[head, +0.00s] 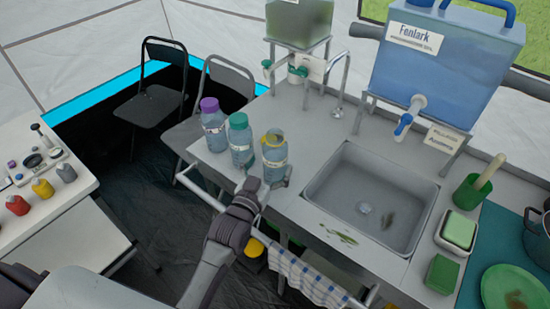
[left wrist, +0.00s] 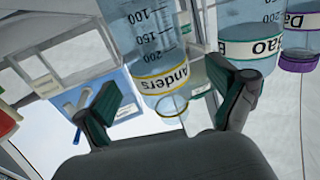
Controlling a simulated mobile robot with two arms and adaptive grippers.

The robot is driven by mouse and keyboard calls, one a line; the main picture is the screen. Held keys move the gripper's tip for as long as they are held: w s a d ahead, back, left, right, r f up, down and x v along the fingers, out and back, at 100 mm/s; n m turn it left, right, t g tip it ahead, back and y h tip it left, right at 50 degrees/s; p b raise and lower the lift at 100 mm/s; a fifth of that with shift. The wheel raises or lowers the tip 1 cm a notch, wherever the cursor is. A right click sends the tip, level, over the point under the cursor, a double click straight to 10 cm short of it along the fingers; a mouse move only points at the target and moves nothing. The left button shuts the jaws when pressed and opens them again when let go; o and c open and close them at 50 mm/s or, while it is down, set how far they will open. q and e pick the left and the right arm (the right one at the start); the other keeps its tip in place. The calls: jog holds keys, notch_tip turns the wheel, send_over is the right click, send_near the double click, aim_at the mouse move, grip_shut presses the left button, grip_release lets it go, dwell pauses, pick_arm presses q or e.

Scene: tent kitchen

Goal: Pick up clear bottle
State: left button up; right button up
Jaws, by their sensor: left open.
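A clear bottle (head: 274,160) with a yellow rim and a name label stands upright on the counter's left end, the rightmost of three bottles. My left gripper (head: 264,184) is open close in front of it. In the left wrist view, which is upside down, the bottle (left wrist: 150,45) has measuring marks and a label reading "Anders". It shows between the two open fingers of the gripper (left wrist: 172,100), with gaps at the sides. Whether a finger touches it, I cannot tell. My right gripper is not in view.
A green-capped bottle (head: 240,140) and a purple-capped bottle (head: 213,126) stand just left of it. A sink (head: 335,205) is to the right, below a blue water tank (head: 440,60). A checked cloth (head: 315,282) hangs on the front rail. A folding chair (head: 153,105) stands behind left.

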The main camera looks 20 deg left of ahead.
aim_at(271, 163)
pick_arm(q)
jog(key=w, duration=0.3)
jog(key=shift+w+d, duration=0.2)
jog(key=shift+w, duration=0.1)
jog(key=shift+s, duration=0.1)
jog(key=shift+c, duration=0.3)
jog(key=c, duration=1.2)
jog(key=shift+r, duration=0.1)
